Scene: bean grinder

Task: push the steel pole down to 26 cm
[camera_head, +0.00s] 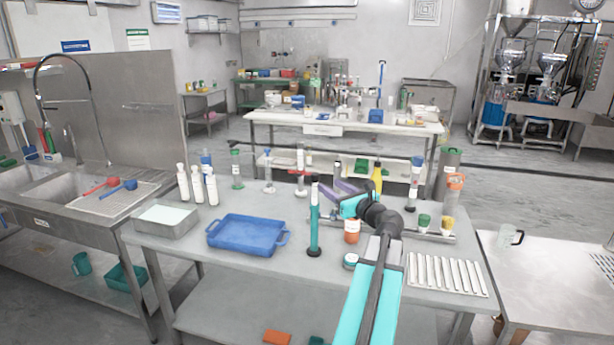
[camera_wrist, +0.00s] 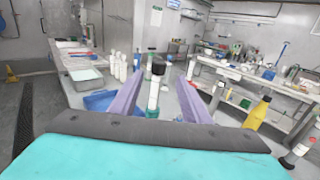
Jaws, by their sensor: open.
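Several slim upright pole-like pieces stand on the near bench, and I cannot tell for sure which is the steel pole. A teal tube with a grey upper part and black base (camera_head: 314,225) stands nearer. My gripper is open, its purple fingers pointing left and away. In the wrist view, a pale upright tube with a black cap (camera_wrist: 155,88) shows between the fingers of my gripper (camera_wrist: 158,98). I cannot tell whether they touch it. No height scale is readable.
A blue tray (camera_head: 247,235), a metal pan (camera_head: 166,217) and white bottles (camera_head: 197,186) are on the left. A yellow bottle (camera_head: 376,178), small jars and a slotted metal rack (camera_head: 445,275) are on the right. The front bench edge is mostly clear.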

